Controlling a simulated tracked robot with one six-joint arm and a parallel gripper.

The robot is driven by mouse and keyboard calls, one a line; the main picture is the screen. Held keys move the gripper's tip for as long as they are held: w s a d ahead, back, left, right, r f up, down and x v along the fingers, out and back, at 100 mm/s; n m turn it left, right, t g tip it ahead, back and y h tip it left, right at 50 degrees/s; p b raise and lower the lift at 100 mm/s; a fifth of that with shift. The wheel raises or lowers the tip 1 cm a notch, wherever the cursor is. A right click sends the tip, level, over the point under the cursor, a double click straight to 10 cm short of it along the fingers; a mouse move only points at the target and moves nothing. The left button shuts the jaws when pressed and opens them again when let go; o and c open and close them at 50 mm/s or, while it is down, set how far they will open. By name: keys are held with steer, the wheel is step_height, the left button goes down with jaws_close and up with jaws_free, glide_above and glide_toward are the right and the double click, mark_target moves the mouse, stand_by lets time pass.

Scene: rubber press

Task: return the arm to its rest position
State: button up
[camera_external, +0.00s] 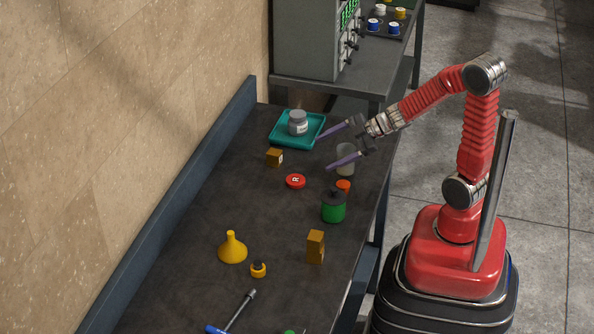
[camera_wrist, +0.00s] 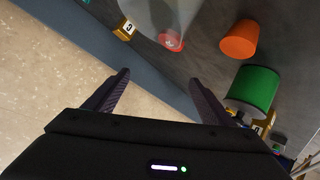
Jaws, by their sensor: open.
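My red arm reaches from its base at the right over the dark table. My gripper (camera_external: 325,152) is open, its two purple-grey fingers spread and pointing left above the table. Nothing shows between the fingers. In the wrist view the gripper (camera_wrist: 160,85) also shows open, with table edge and wall beyond the fingertips. A clear container (camera_external: 345,160) stands just below the lower finger in the external view. A teal tray (camera_external: 283,140) with a grey-lidded jar (camera_external: 298,122) lies left of the upper finger.
A red disc (camera_external: 295,181), orange cap (camera_external: 343,186), green canister (camera_external: 333,208), wooden blocks (camera_external: 315,247), yellow funnel (camera_external: 232,248) and blue-handled tool (camera_external: 235,314) are spread over the table. A grey press cabinet (camera_external: 310,40) stands at the back. The table's left strip is clear.

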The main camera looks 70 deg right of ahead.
steer(key=s+d+r+m+h, duration=0.3)
steer(key=d+r+m+h, duration=0.3)
steer(key=r+m+h, duration=0.15)
steer(key=s+a+m+g+y, duration=0.2)
steer(key=s+a+g, duration=0.3)
steer(key=s+a, duration=0.6)
steer(key=s+y, duration=0.1)
steer(key=s, duration=0.3)
steer(key=shift+a+g, duration=0.25)
steer(key=shift+g, duration=0.15)
steer(key=shift+f, duration=0.1)
